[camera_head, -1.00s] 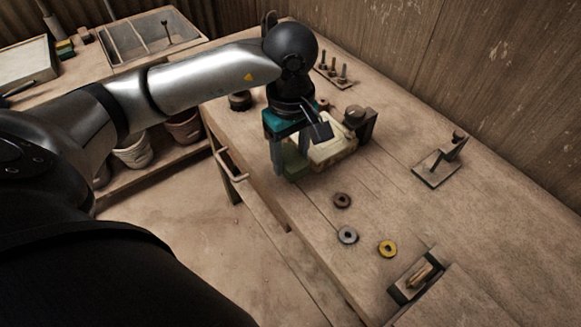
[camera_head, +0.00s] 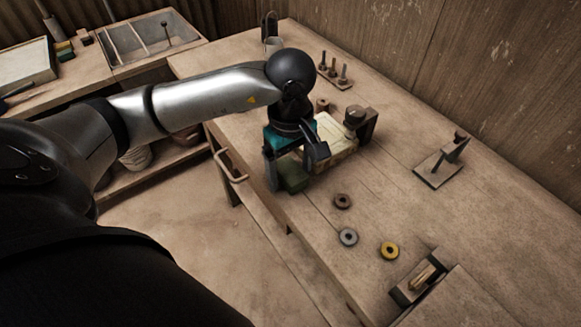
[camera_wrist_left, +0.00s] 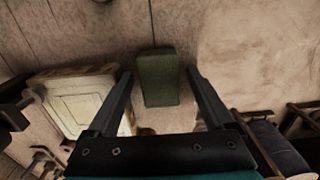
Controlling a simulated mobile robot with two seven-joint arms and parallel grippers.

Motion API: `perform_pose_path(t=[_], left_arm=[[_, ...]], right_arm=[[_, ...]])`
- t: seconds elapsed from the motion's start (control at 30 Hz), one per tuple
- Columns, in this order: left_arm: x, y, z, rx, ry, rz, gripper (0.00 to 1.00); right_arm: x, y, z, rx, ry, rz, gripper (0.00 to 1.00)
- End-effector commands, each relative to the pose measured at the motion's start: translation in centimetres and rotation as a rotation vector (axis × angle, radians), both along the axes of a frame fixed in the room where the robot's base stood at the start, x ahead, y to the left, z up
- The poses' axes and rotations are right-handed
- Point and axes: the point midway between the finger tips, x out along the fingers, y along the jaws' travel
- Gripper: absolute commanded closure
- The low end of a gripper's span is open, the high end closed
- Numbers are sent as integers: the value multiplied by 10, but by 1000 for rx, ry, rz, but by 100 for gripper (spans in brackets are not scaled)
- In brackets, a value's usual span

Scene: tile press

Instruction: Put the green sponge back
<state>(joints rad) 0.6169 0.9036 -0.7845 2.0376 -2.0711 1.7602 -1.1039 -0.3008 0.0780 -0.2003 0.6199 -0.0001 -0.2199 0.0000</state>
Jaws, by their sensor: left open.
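The green sponge (camera_head: 293,177) is a dark green block on the workbench, near its left edge in the head view. My left gripper (camera_head: 289,178) points down over it with its fingers apart. In the left wrist view the sponge (camera_wrist_left: 158,78) shows between the two fingertips of my open left gripper (camera_wrist_left: 159,74), with a gap on each side. Part of the sponge is hidden by the gripper in the head view. My right gripper is in neither current view.
A cream tile block (camera_head: 337,143) with a dark clamp (camera_head: 357,121) stands close right of the gripper. Washers (camera_head: 343,201) lie nearer. The bench middle between washers and fixture is clear.

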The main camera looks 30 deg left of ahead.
Motion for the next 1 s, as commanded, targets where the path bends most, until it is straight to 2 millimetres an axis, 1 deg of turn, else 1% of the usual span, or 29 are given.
perform_pose_path(t=[0.17, 0.27, 0.37, 0.6, 0.7, 0.83, 1.0], left_arm=[[0, 0, 1, 0, 0, 0, 14], [0, 0, 5, 0, 0, 0, 14], [2, 0, 22, 0, -4, 1, 14], [2, 0, 77, 0, -6, -1, 14], [1, 0, 96, 0, -4, 0, 14], [1, 0, 113, 0, -3, 0, 14], [1, 0, 123, 1, -1, 0, 14]], right_arm=[[0, 0, 1, 0, -1, 0, 50], [0, 0, 5, 0, -1, 0, 50], [0, 0, 7, 0, -1, 0, 50], [1, 0, 16, 0, -1, 0, 50], [1, 0, 19, 0, -1, 0, 50], [1, 0, 21, 0, -1, 0, 50], [1, 0, 22, -1, -1, 0, 50]])
